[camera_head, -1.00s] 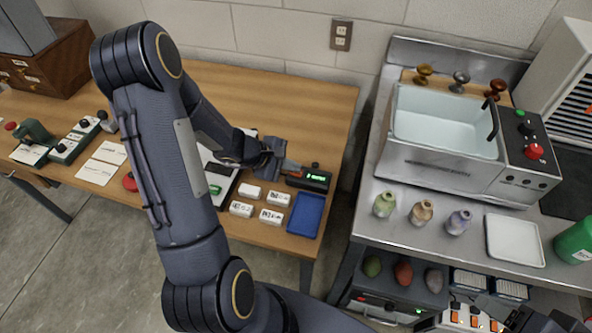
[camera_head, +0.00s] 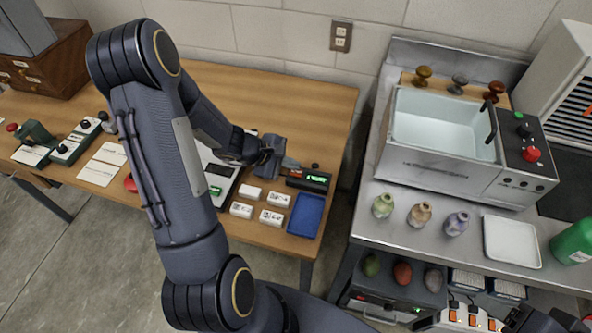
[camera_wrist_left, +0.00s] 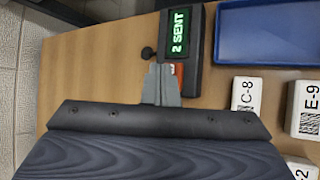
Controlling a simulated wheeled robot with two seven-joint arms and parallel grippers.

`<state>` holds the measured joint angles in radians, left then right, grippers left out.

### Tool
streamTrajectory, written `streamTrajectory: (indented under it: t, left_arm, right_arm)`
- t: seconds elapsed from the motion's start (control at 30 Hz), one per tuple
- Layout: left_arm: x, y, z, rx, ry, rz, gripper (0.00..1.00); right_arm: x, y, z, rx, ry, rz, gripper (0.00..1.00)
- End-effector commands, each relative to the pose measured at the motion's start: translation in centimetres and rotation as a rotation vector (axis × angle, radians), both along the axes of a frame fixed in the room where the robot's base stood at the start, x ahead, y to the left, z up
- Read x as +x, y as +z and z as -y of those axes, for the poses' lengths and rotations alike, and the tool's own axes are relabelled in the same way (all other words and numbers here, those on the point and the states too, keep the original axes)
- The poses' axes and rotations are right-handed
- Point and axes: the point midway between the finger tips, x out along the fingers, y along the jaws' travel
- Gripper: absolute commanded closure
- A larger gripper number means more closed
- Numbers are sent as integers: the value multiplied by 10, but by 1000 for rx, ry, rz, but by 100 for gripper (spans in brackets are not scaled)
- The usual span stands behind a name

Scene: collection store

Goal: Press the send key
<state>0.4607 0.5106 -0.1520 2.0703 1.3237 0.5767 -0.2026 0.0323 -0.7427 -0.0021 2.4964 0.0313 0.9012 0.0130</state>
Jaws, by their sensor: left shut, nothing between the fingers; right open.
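A small dark device (camera_head: 318,182) with a lit green display stands near the right end of the wooden table. In the left wrist view the display (camera_wrist_left: 179,34) reads "2 SENT". An orange-red key (camera_wrist_left: 178,70) on the device shows partly from behind my fingertips. My left gripper (camera_head: 290,163) is shut and empty, its tips at the key's side of the device; it also shows in the left wrist view (camera_wrist_left: 161,84). I cannot tell whether the tips touch the key. My right gripper (camera_head: 540,320) is partly in view at the bottom right, open.
White labelled blocks (camera_head: 272,217) and a blue tray (camera_head: 306,216) lie close to the device. A round black knob (camera_wrist_left: 148,53) stands beside it. A metal counter with a basin (camera_head: 445,125) and small vases (camera_head: 420,215) is to the right, across a gap.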

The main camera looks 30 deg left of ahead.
Motion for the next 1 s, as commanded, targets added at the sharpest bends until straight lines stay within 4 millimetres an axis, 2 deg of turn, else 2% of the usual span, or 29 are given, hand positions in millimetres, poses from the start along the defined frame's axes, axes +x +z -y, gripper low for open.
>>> streamTrajectory:
  t: [0.5, 1.0]
  left_arm:
    - [0, 49, 0, 0, 0, 2, 100]
    - [0, 50, 0, 0, 0, 1, 100]
  right_arm:
    - [0, 36, 0, 0, 0, 0, 40]
    - [0, 37, 0, 0, 0, 0, 40]
